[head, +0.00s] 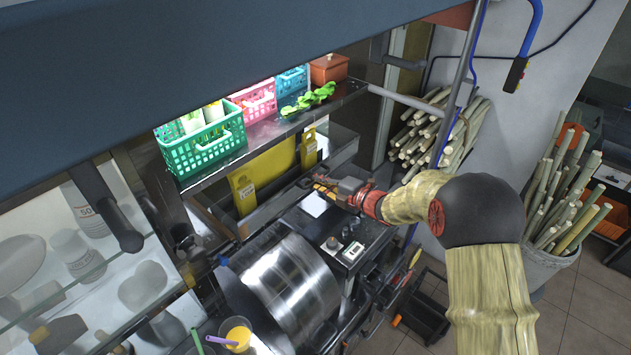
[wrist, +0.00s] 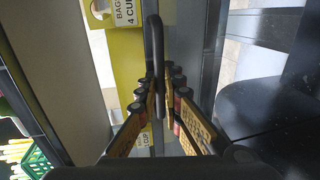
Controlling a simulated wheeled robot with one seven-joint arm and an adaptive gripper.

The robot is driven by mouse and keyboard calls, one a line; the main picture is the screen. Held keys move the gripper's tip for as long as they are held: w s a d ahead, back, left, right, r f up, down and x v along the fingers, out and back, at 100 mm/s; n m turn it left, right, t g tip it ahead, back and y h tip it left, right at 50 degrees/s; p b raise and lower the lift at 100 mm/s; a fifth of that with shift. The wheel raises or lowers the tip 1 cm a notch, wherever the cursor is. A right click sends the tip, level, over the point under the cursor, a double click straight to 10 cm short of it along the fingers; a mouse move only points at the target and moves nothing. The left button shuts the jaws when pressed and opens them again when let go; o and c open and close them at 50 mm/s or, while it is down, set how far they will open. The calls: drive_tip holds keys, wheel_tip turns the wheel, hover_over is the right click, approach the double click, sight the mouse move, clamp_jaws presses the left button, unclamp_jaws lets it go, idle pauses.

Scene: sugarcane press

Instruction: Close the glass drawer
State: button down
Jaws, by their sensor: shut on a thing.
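The glass drawer (head: 343,147) sits under the lit shelf in the head view, with a grey frame and clear panels. Yellow packages (head: 262,178) stand in or behind it. It looks pulled out by some amount, which I cannot judge exactly. My gripper (head: 314,183) reaches its front from the right. In the wrist view the drawer's dark bar handle (wrist: 154,42) runs between the fingers of my gripper (wrist: 160,92), which are shut on it. The grey drawer front edge (wrist: 187,50) lies right behind the handle. In the head view the gripper hides the handle.
A shelf (head: 245,155) above holds green (head: 205,145), pink and teal baskets. A metal drum (head: 285,285) and a machine with a control panel (head: 350,252) stand below my gripper. Sugarcane bundles (head: 435,130) stand at the right. A glass case (head: 75,270) is at left.

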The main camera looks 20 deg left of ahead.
idle(0.7)
drive_tip(key=b+x, duration=0.2)
drive_tip(key=x, duration=0.1)
drive_tip(key=shift+r, duration=0.35)
drive_tip(key=c, duration=2)
unclamp_jaws()
drive_tip(key=shift+a, duration=0.15)
drive_tip(key=shift+w, duration=0.1)
drive_tip(key=v, duration=1.2)
drive_tip(key=shift+f, duration=0.1)
